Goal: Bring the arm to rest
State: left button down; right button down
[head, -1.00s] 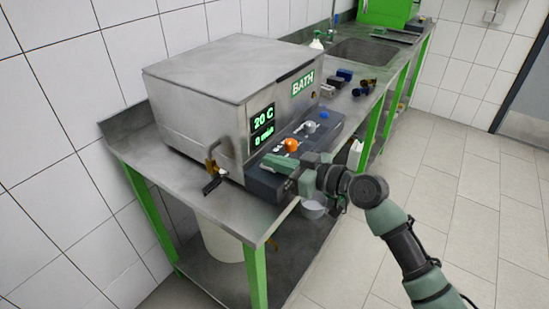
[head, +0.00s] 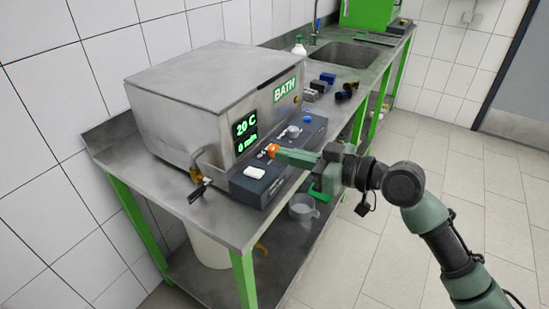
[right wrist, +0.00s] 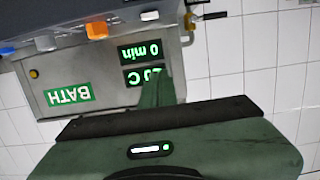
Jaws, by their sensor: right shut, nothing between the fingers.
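My right gripper (head: 282,154) is shut and empty. In the head view its tip overlaps the orange knob (head: 272,150) on the dark control panel of the bath (head: 180,120); I cannot tell whether they touch. The bath is a steel box with a closed lid and a green display reading 20 C and 0 min. In the right wrist view the bath (right wrist: 105,68) appears upside down, and the gripper's green fingers (right wrist: 157,92) point toward its display. The orange knob (right wrist: 96,30) shows there beside a white part. My left gripper is not in view.
The bath stands on a steel bench (head: 215,225) with green legs. A sink (head: 350,55), a bottle (head: 299,47) and several small dark and blue parts lie farther back. A clear jug (head: 303,207) and a white bucket (head: 205,245) are below. Floor at right is free.

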jog(key=shift+s+d+r, duration=0.1)
jog(key=shift+s+d, duration=0.05)
dwell(0.3)
